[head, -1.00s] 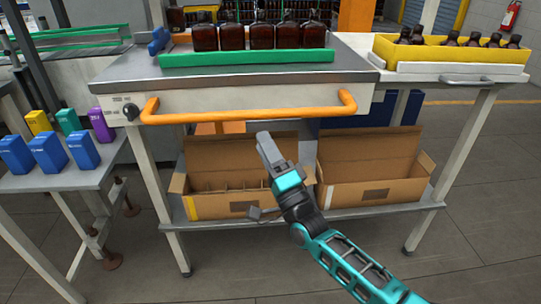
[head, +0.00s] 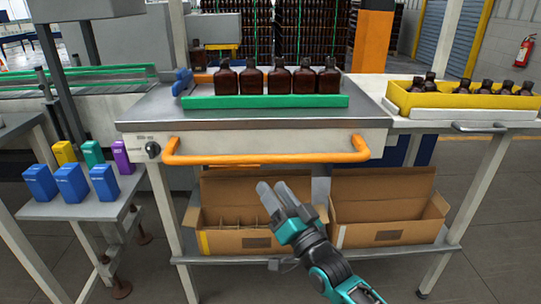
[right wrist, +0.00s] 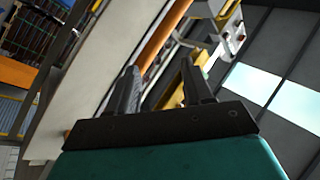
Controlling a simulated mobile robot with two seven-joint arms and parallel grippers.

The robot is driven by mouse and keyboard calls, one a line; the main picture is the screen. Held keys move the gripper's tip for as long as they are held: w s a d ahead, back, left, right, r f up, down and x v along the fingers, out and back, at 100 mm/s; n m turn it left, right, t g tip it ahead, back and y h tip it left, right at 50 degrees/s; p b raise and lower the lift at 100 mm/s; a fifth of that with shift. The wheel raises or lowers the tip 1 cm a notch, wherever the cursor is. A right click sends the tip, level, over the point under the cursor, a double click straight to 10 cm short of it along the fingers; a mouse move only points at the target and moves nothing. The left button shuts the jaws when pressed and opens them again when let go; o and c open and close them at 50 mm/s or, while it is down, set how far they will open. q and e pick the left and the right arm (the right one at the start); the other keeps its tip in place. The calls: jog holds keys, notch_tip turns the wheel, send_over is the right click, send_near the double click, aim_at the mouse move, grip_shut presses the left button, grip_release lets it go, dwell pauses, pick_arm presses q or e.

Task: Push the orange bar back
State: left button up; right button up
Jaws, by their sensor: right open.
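The orange bar (head: 262,160) is a long handle across the front of the metal work table (head: 160,106), bent back to the table front at both ends. My right gripper (head: 272,188) is below the bar's middle, in front of the cardboard boxes, and does not appear to touch the bar. In the right wrist view its two fingers (right wrist: 157,92) stand apart with nothing between them. The orange bar (right wrist: 165,32) runs slantwise beyond the fingertips there. My left gripper is not in view.
Several amber bottles (head: 277,77) stand behind a green strip (head: 265,101) on the table. A yellow tray (head: 402,98) of bottles is on the right. Open cardboard boxes (head: 225,241) sit on the lower shelf. A side table (head: 75,209) at left holds small coloured boxes.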

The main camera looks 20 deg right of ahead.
aim_at(271, 161)
notch_tip(271, 161, up, 5)
jog(key=s+d+n+g+h+p, duration=0.1)
jog(key=n+g+h+p, duration=0.15)
jog(key=n, duration=0.85)
jog(key=s+d+n+g+h+p, duration=0.1)
jog(key=s+d+n+g+p, duration=0.2)
jog(key=n, duration=0.8)
jog(key=shift+m, duration=0.3)
jog(key=x, duration=0.8)
jog(key=a+x, duration=0.1)
jog(key=x, duration=0.3)
jog(key=shift+w+r, duration=0.15)
jog(key=shift+w+a, duration=0.15)
jog(key=shift+w, duration=0.4)
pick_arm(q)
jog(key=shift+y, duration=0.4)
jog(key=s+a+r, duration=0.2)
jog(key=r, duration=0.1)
pick_arm(e)
jog(key=shift+w, duration=0.1)
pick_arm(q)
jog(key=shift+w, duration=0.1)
